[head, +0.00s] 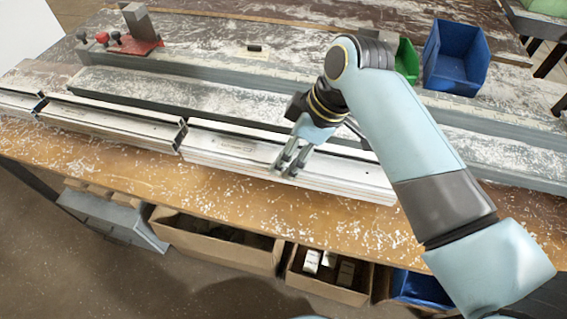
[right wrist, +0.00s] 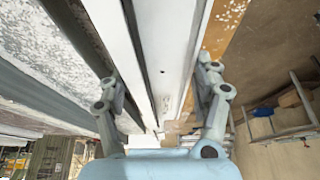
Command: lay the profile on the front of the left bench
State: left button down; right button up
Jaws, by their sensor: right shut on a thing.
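A long silver-white profile (head: 345,181) lies along the front of the wooden-edged bench (head: 130,175), at the right end of a row of similar pieces. My right gripper (head: 288,168) comes down over it, shut on it, with one finger along its front side. In the right wrist view, the profile (right wrist: 162,50) runs lengthwise between the two fingers. I cannot tell whether its underside touches the bench or stands slightly clear. My left gripper is not in view.
More profiles (head: 110,125) lie end to end to the left. A red clamp fixture (head: 135,47) stands at the back left. Blue (head: 455,57) and green (head: 405,62) bins stand at the back right. Open boxes (head: 215,245) sit below the front edge.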

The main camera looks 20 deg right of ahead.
aim_at(290, 162)
jog(key=shift+s+a+f, duration=0.1)
jog(key=shift+a+f, duration=0.2)
jog(key=shift+a, duration=0.35)
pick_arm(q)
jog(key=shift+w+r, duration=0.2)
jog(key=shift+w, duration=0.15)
pick_arm(e)
jog(key=shift+f, duration=2.05)
jog(key=o, duration=1.7)
jog(key=shift+s+f, duration=0.1)
pick_arm(q)
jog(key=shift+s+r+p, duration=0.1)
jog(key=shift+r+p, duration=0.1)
jog(key=shift+p, duration=0.15)
pick_arm(e)
jog(key=v, duration=1.2)
